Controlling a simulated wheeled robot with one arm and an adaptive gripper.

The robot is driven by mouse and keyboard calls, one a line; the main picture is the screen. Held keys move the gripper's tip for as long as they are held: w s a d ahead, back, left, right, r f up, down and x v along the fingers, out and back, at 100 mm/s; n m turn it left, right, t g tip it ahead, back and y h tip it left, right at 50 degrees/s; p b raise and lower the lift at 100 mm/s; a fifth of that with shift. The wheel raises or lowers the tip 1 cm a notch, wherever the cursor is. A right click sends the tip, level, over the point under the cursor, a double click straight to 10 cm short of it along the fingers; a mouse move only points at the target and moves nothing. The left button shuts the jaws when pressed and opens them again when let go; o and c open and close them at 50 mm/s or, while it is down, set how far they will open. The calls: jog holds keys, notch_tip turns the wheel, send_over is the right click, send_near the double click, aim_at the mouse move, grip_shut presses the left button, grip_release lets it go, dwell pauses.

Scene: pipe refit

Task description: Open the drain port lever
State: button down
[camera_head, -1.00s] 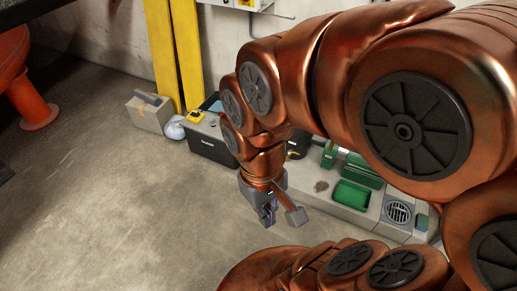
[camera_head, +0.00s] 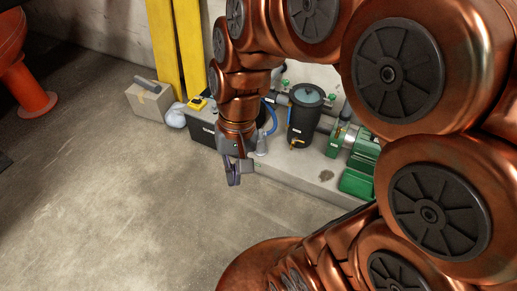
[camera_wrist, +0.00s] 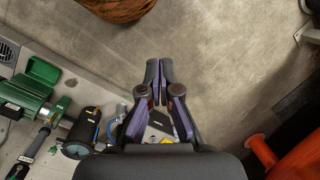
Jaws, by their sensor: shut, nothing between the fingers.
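A black canister (camera_head: 304,115) with a teal top stands on the grey ledge. A small yellow part (camera_head: 297,142) shows low on its front; I cannot tell for sure that this is the drain port lever. The canister also shows at the lower left of the wrist view (camera_wrist: 80,138). My gripper (camera_head: 233,182) points down in front of the ledge, to the left of the canister and apart from it. In the wrist view its fingers (camera_wrist: 160,66) are together, with only floor beyond the tips.
A green pump (camera_head: 355,142) and a green tray (camera_head: 357,184) are right of the canister. A black bin (camera_head: 203,134) and a grey box (camera_head: 150,101) stand to the left. A blue hose (camera_head: 271,118) runs beside the canister. The concrete floor (camera_head: 110,200) in front is clear.

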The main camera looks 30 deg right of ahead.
jog(key=w+f+m+t+y+b, duration=0.1)
jog(key=w+f+m+y+b, duration=0.25)
jog(key=w, duration=0.55)
jog(key=w+f+m+t+h+b, duration=0.1)
jog(key=w+f+m+b, duration=0.25)
jog(key=w+f, duration=0.4)
jog(key=w+d+f+m+t+y+b, duration=0.25)
jog(key=w+d+f+m+b, duration=0.65)
jog(key=w+f, duration=0.5)
jog(key=w+d+f+m+t+h+b, duration=0.1)
jog(key=w+d+f+m+b, duration=0.1)
jog(key=w+d+f, duration=0.4)
jog(key=w+d+f+m+t+b, duration=0.2)
jog(key=w+d+f+b, duration=0.1)
jog(key=d+f, duration=0.45)
jog(key=d+f+m+t+h+b, duration=0.2)
jog(key=d+f+m+b, duration=0.4)
jog(key=d+f, duration=1.3)
jog(key=shift+w+d+f+m+h+b, duration=0.15)
jog(key=shift+f+m+h+b, duration=0.25)
jog(key=shift+m, duration=0.7)
jog(key=shift+f, duration=0.1)
jog(key=w+r+b+x, duration=0.2)
jog(key=b+x, duration=0.1)
jog(key=x, duration=0.9)
jog(key=shift+w+a+f, duration=0.2)
jog(key=shift+w+a, duration=0.1)
jog(key=shift+a, duration=0.2)
